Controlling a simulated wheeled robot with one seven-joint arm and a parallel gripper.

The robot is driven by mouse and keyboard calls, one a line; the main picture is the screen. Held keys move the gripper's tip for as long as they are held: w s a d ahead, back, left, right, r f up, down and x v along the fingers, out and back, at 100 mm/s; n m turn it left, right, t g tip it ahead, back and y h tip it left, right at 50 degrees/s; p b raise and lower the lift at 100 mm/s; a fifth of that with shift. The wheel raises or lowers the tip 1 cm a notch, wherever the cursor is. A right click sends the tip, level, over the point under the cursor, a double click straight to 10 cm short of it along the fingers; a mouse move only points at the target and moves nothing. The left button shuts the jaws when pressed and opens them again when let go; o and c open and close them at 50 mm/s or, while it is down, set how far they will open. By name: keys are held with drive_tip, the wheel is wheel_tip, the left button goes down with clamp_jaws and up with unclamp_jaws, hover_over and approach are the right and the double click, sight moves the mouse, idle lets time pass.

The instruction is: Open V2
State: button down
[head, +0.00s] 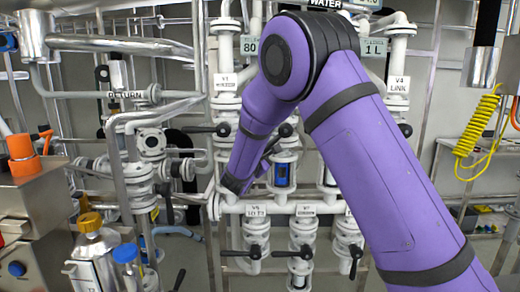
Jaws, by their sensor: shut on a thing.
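The V1 tag (225,82) hangs at the left of the upper valve row and the V4 tag (398,85) at its right. My purple arm covers the place between them, so no V2 tag shows. Below my elbow, a black valve handle (285,130) shows on the second column from the left, above a blue sight glass (282,174). I take it for V2's handle. My gripper (273,146) is small, dark and partly hidden behind my forearm. It reaches up and right from my wrist and is shut at this handle. The handle's exact angle is hard to tell.
V1's black handle (207,129) points left, close beside my forearm. A lower valve row with black handles (242,253) lies below my wrist. White and grey pipes crowd the left. A yellow coiled hose (477,125) hangs at the right. An orange-topped fitting (22,152) stands far left.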

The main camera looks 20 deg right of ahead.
drive_tip(key=shift+s+d+f+n, duration=0.15)
drive_tip(key=shift+d+f+n, duration=0.05)
drive_tip(key=shift+f+n, duration=0.2)
drive_tip(key=c, duration=1)
unclamp_jaws()
drive_tip(key=shift+r, duration=0.15)
drive_tip(key=shift+o, duration=0.2)
drive_tip(key=v, duration=1)
drive_tip(key=shift+s+a, duration=0.15)
drive_tip(key=shift+s, duration=0.15)
